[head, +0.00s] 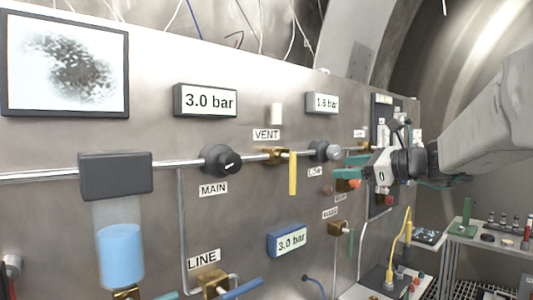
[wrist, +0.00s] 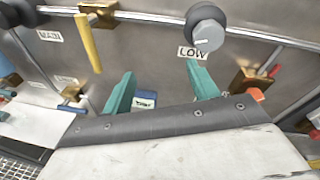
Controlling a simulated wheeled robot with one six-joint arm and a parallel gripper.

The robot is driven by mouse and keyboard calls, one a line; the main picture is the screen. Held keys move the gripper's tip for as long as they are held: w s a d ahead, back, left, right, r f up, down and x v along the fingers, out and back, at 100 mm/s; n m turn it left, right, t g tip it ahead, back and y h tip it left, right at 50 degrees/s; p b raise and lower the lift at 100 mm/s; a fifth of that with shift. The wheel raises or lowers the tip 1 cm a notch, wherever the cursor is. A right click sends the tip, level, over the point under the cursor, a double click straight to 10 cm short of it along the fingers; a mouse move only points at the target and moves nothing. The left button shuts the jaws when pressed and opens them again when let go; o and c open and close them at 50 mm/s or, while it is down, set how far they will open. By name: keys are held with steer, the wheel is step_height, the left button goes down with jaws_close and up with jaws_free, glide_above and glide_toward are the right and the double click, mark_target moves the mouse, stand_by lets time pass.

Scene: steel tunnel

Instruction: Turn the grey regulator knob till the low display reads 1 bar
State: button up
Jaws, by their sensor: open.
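The low display (head: 322,103), above the knob, reads 1.6 bar. My gripper (head: 350,167) has teal fingers and is to the right of the knob, apart from it. In the wrist view my gripper (wrist: 160,82) is open and empty, with its fingers below the knob.
The black MAIN knob (head: 221,161) and its 3.0 bar display (head: 206,101) are to the left. A yellow valve handle (head: 292,173) hangs between the two knobs. A blue-framed display (head: 289,241) reads 3.0 bar. A brass valve (wrist: 246,80) is right of the fingers.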

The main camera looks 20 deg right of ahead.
mark_target(338, 152)
steer(key=d+r+m+t+h, duration=0.1)
steer(key=d+r+m+t, duration=0.15)
steer(key=d, duration=0.25)
steer(key=shift+m, duration=0.35)
steer(key=x, duration=0.8)
steer(key=shift+w+d+r, duration=0.1)
steer(key=shift+w+d, duration=0.1)
steer(key=shift+d, duration=0.2)
steer(key=shift+c, duration=0.3)
steer(key=c, duration=0.9)
